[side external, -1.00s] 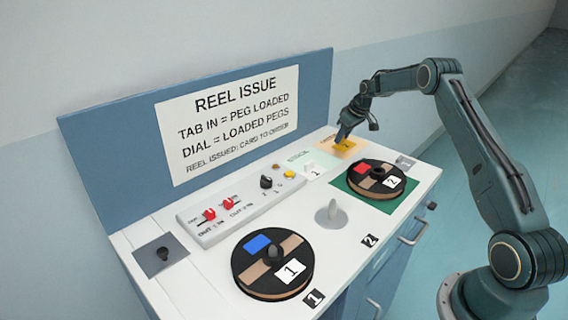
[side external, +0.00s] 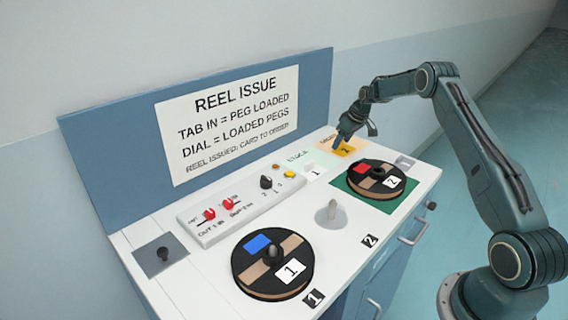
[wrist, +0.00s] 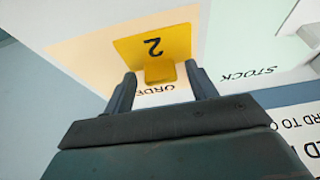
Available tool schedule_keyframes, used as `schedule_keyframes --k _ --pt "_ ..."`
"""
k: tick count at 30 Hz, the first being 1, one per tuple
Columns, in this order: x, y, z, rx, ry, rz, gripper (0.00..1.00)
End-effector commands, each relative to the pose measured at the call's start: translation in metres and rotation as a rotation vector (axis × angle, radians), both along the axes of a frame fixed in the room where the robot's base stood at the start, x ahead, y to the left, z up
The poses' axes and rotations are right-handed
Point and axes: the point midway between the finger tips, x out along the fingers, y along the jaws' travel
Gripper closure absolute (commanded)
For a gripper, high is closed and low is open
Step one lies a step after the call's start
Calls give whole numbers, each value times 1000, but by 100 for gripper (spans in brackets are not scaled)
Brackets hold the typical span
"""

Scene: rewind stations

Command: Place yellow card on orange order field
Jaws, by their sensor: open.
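The yellow card (wrist: 152,45), marked 2 and with a small raised yellow tab (wrist: 160,71), lies on the pale orange order field (wrist: 88,52) in the wrist view. In the side view the card (side external: 347,149) shows on the orange field (side external: 330,143) at the far right end of the bench. My gripper (wrist: 160,80) is open, its fingers on either side of the tab with gaps visible. In the side view my gripper (side external: 342,139) is just above the card and hides part of the field.
The pale green stock field (side external: 299,158) with a white card (side external: 311,169) adjoins the order field. Reel 2 (side external: 376,180) sits close by on a green mat. Reel 1 (side external: 272,262), a grey peg (side external: 333,212) and the switch panel (side external: 240,210) stand farther left. The upright sign board (side external: 120,150) borders the back.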

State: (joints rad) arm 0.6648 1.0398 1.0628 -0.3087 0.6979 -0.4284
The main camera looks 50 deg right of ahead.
Motion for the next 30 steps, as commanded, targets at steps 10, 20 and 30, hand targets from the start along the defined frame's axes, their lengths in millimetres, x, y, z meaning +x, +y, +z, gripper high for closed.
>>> schedule_keyframes --k 10,20,30 --pt "-3 0 13 -1 -2 0 43" --pt "-20 -1 54 -3 -3 -1 43" --pt "-40 0 100 -1 -1 -1 43"
